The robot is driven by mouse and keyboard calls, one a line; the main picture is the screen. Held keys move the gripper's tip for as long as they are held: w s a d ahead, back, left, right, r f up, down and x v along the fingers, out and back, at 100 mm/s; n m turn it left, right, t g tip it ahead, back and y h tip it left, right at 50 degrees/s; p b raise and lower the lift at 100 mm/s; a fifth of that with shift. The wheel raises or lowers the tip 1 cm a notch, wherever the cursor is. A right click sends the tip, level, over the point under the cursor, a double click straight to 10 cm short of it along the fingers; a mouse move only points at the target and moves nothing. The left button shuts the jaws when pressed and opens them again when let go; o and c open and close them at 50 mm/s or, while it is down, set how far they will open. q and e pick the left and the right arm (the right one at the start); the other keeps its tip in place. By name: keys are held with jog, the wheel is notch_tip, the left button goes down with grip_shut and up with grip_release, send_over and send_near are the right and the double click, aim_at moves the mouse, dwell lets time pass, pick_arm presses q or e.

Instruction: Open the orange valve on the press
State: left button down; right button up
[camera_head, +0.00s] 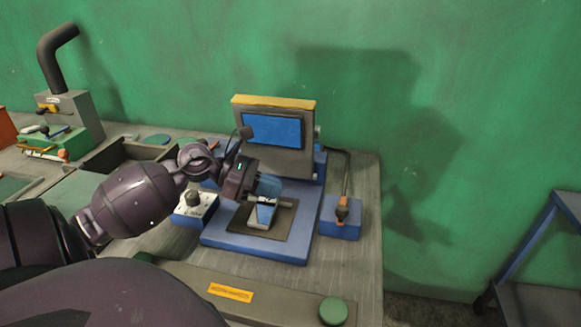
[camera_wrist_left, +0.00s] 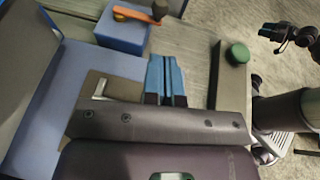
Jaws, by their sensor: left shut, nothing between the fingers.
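The press (camera_head: 275,135) has a grey head with a yellow top edge and a blue panel, above a blue base (camera_head: 262,249). The orange valve (camera_head: 342,205) sits on a blue block (camera_head: 340,230) right of the base. In the left wrist view the orange valve (camera_wrist_left: 137,14) lies across the top of its block (camera_wrist_left: 122,34), near the upper edge. My left gripper (camera_head: 264,214) is over the dark plate of the press, left of the valve and apart from it. Its blue fingers (camera_wrist_left: 166,80) are shut together and empty.
A grey bar with a green button (camera_head: 333,311) runs along the front. A pipe rises behind the valve block. A blue-framed shelf (camera_head: 530,240) stands at far right.

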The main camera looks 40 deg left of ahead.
aim_at(342, 206)
pick_arm(q)
jog(key=x, duration=1.2)
jog(key=shift+w+d+f, duration=0.15)
jog(key=shift+w+d, duration=0.05)
jog(key=shift+d, duration=0.1)
